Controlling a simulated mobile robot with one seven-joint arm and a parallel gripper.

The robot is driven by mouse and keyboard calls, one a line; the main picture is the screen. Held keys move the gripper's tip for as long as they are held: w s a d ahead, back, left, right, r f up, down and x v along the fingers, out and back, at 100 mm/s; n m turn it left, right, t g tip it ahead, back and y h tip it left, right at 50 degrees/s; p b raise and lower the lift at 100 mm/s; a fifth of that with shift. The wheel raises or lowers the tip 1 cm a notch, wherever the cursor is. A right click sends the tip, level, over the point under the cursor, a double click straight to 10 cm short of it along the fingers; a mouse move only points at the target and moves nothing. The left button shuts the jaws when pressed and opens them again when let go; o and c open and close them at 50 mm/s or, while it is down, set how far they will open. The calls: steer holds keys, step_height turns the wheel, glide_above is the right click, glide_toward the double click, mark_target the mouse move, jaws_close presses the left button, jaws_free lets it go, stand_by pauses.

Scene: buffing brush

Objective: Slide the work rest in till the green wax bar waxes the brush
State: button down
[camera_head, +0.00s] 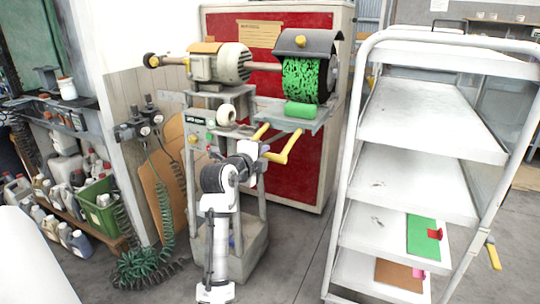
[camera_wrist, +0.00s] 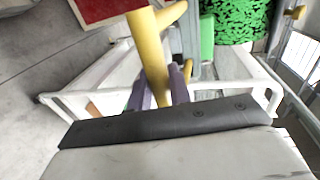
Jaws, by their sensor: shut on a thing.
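The buffing brush (camera_head: 303,82) is a black drum under a dark hood, speckled with bright green; its green-speckled face also shows in the wrist view (camera_wrist: 238,22). The green wax bar (camera_head: 300,110) lies on the grey work rest (camera_head: 270,116) just under the brush; I cannot tell if they touch. The bar also shows in the wrist view (camera_wrist: 207,38). Yellow bent handles (camera_head: 287,150) stick out from the front of the work rest. My gripper (camera_wrist: 160,88) is shut on a yellow handle bar (camera_wrist: 146,50), its purplish fingers on either side. In the head view my wrist hides part of the grip.
The motor (camera_head: 222,63) and its stand are behind my arm, with a red panel (camera_head: 290,165) at the back. A white shelf cart (camera_head: 425,120) stands close on the right. Green coiled hoses (camera_head: 150,262) and a green crate (camera_head: 100,205) are on the left.

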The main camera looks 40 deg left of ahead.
steer(key=f+b+v, duration=0.2)
steer(key=b+v, duration=0.2)
steer(key=v, duration=0.7)
steer(key=shift+s, duration=0.5)
steer(key=c, duration=1.3)
jaws_free()
steer(key=shift+c, duration=0.2)
steer(key=shift+d, duration=0.1)
steer(key=b+v, duration=0.1)
steer(key=v, duration=1.2)
steer(key=shift+s+b, duration=0.35)
steer(key=shift+b, duration=0.05)
steer(key=shift+r, duration=0.1)
